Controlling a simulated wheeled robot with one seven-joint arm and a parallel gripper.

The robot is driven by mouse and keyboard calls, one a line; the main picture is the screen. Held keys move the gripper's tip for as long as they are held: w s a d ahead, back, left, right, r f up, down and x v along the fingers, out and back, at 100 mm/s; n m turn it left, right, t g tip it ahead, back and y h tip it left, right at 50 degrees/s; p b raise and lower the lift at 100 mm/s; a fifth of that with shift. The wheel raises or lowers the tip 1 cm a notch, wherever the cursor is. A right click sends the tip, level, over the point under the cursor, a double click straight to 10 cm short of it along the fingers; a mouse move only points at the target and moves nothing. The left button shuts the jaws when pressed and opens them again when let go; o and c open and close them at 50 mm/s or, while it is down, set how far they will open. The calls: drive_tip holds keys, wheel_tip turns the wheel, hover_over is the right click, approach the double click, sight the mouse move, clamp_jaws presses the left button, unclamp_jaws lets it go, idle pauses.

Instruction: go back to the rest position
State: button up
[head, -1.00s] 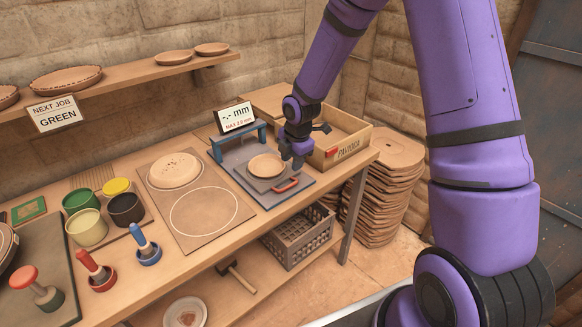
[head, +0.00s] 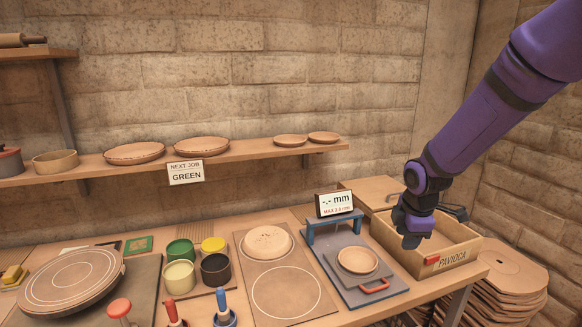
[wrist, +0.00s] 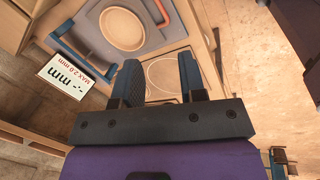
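A small clay disc (head: 358,260) lies on the grey plate of the blue-framed gauge (head: 335,228), left of my gripper. The disc (wrist: 122,28) also shows in the wrist view, clear of the fingers. The gauge's display (head: 335,203) reads "-.- mm".
A board (head: 286,292) with a drawn circle and a round clay piece (head: 267,241) lies left of the gauge. Several colour pots (head: 180,252) and stamps stand further left. A shelf (head: 230,153) holds clay dishes. Stacked slabs (head: 505,280) stand at the right.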

drive_tip(key=s+d+r+m+t, duration=0.1)
drive_tip(key=s+d+r+m, duration=0.1)
drive_tip(key=s+r+m, duration=1.15)
drive_tip(key=s+r, duration=0.2)
drive_tip(key=s, duration=0.4)
drive_tip(key=s+r+m+t, duration=0.1)
drive_tip(key=s+r+m, duration=0.2)
drive_tip(key=s, duration=0.5)
drive_tip(key=shift+s+r+m+t, duration=0.3)
drive_tip(key=shift+r+m, duration=0.05)
drive_tip(key=shift+r, duration=0.45)
